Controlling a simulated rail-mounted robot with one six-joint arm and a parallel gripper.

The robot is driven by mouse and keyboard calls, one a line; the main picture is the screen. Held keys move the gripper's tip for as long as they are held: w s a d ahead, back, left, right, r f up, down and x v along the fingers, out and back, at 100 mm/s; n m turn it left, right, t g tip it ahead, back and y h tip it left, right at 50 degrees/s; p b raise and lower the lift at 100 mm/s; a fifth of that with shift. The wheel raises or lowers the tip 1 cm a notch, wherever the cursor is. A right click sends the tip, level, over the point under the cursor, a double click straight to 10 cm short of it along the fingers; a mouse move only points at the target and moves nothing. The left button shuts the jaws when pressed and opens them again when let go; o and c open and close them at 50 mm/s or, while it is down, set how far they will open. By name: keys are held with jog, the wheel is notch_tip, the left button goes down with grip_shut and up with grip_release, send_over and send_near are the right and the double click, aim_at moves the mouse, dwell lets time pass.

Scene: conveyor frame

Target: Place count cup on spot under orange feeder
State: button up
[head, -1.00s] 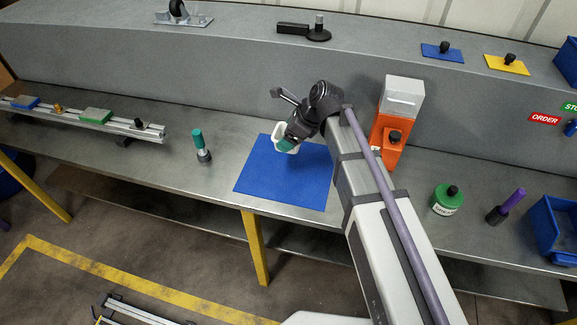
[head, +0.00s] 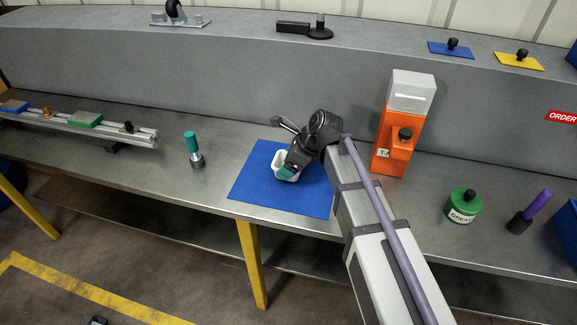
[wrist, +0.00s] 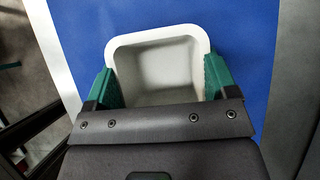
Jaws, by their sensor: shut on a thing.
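The white square count cup (head: 281,165) is over the blue mat (head: 252,188) in the head view, with its open top up. In the wrist view the cup (wrist: 153,41) looks empty, with a green fingertip on each side. My gripper (head: 287,171) is shut on the cup; it also shows in the wrist view (wrist: 160,82). I cannot tell whether the cup touches the mat. The orange feeder (head: 392,135) with a grey-white top stands to the right of my gripper. The spot under the feeder is not clearly visible.
A green-handled tool (head: 193,150) stands left of the mat. A rail (head: 80,122) with parts lies at the left. Bare bench lies between tool and mat.

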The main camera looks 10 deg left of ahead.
jog(key=shift+f, duration=0.2)
jog(key=o, duration=0.8)
jog(key=shift+r, duration=0.15)
jog(key=w+a+p+v, duration=0.1)
jog(key=p+v, duration=0.9)
jog(key=v, duration=0.1)
jog(key=s+d+n+h, duration=0.2)
jog(key=s+d+n, duration=0.3)
jog(key=d+n, duration=0.1)
jog(key=s+d+f+n+h, duration=0.1)
jog(key=s+d+n+h, duration=0.1)
jog(key=s+d+n, duration=0.3)
jog(key=s+d+n+h, duration=0.2)
jog(key=s+d+n, duration=0.3)
jog(key=d+n, duration=0.3)
jog(key=shift+d+f+g+h, duration=0.15)
jog(key=shift+d+f+g, duration=0.05)
jog(key=shift+d, duration=0.4)
jog(key=shift+d+f+g+h, duration=0.15)
jog(key=shift+d+g, duration=0.05)
jog(key=shift+d, duration=0.35)
